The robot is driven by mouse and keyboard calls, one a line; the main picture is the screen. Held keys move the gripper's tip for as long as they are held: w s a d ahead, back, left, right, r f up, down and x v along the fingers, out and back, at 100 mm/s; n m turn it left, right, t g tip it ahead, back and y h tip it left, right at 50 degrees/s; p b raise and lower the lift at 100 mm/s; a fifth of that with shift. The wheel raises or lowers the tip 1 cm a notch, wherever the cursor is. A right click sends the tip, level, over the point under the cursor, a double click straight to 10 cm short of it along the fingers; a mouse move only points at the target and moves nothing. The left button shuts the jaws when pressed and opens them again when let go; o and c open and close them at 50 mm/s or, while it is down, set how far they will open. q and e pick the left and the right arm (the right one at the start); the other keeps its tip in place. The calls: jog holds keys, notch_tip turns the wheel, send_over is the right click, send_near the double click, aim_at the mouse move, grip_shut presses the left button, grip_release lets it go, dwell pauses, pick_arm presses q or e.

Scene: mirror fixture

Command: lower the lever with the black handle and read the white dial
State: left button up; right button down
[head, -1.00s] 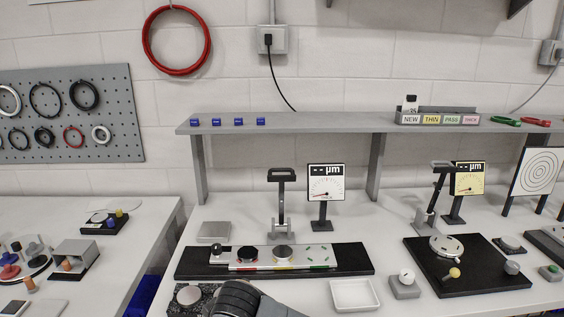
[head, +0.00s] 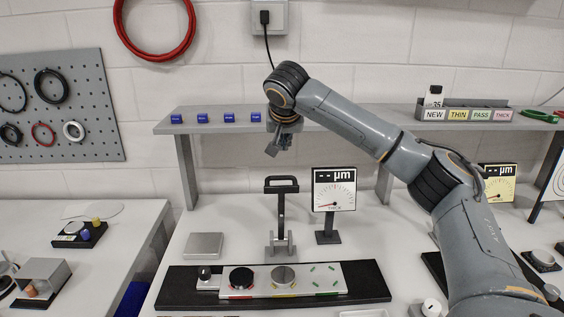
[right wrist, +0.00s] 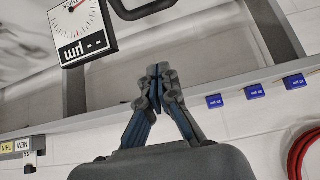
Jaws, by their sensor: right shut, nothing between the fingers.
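The lever (head: 281,215) stands upright behind the black fixture base, with its black loop handle (head: 281,184) at the top. The white dial (head: 334,190) stands just right of it; its display shows dashes and "µm", and its red needle points to the lower left. My right gripper (head: 278,148) is shut and empty, in front of the shelf and above the handle, apart from it. In the right wrist view the closed fingertips (right wrist: 157,70) show, with part of the handle (right wrist: 145,8) and the dial (right wrist: 75,28) beyond them. My left gripper is out of view.
The black base (head: 370,280) carries a strip with round discs (head: 284,277) and coloured marks. A shelf (head: 330,122) with several blue blocks and a labelled rack (head: 465,114) runs behind. A yellow dial (head: 497,184) stands at right, partly behind my arm. A grey plate (head: 204,245) lies left.

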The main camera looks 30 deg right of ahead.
jog(key=f+p, duration=0.1)
jog(key=f, duration=0.1)
jog(key=f+p, duration=0.2)
jog(key=f, duration=0.1)
jog(key=w+f+p, duration=0.1)
jog(key=f+p, duration=0.1)
jog(key=shift+d+f, duration=0.2)
jog(key=shift+d, duration=0.05)
jog(key=shift+f, duration=0.2)
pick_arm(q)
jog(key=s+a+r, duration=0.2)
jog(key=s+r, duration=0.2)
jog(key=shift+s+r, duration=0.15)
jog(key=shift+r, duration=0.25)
pick_arm(e)
jog(key=shift+a, duration=0.1)
